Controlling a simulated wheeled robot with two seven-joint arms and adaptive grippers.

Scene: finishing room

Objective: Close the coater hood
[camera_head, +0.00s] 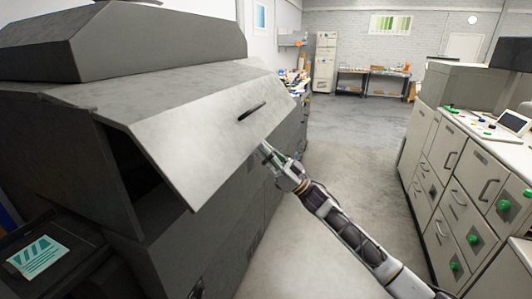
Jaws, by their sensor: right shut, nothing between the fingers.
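The coater hood (207,122) is the pale grey sloping lid on the large dark grey coater (225,236) at the left. It stands partly open, its lower edge out from the body, with a dark gap showing below its left end. My right gripper (266,151) is shut and empty, close to the hood's lower right edge. Whether it touches the hood I cannot tell. My left gripper is not in view.
A dark tray (82,254) with a teal and white card (38,257) is at the lower left. White drawer cabinets (452,177) with green knobs stand at the right. The grey floor (361,146) between is clear. Shelves and a workbench (372,84) stand at the back.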

